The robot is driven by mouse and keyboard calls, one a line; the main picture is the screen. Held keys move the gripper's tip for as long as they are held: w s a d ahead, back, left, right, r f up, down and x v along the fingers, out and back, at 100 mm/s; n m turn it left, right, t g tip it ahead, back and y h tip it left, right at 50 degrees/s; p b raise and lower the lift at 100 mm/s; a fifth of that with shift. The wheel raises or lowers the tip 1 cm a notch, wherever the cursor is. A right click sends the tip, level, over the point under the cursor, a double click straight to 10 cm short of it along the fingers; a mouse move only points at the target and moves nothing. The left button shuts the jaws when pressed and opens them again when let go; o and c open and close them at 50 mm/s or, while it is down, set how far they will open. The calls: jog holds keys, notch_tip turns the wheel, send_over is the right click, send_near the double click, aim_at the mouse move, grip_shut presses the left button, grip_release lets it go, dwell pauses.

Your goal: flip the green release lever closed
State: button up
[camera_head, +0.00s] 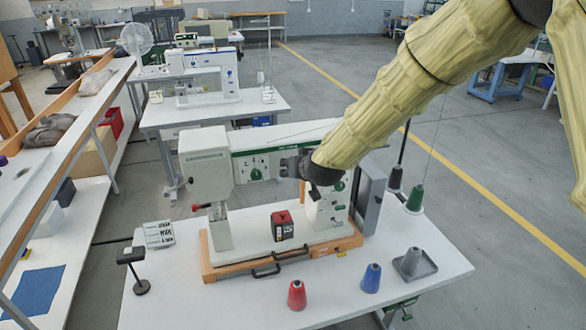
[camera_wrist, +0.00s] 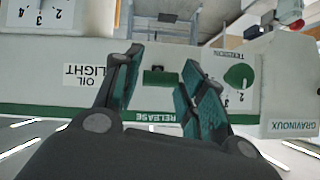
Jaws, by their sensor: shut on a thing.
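A green strip marked RELEASE (camera_wrist: 152,117) runs beside the lever. The lever is hidden behind my gripper in the head view.
On the table (camera_head: 440,262) stand a red cone (camera_head: 297,295), a blue cone (camera_head: 371,278) and a grey cone on a tray (camera_head: 411,261). A red-topped block (camera_head: 282,225) sits on the press bed. A green dial (camera_wrist: 238,76) is close to the fingers.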

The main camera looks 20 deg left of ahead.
jog(key=shift+w+d+r, duration=0.1)
jog(key=shift+w+d, duration=0.05)
jog(key=o, duration=0.8)
jog(key=shift+o, duration=1)
jog(key=shift+w+d, duration=0.1)
jog(key=shift+s+a, duration=0.2)
jog(key=v, duration=1.2)
jog(key=shift+w+d, duration=0.15)
jog(key=shift+d, duration=0.05)
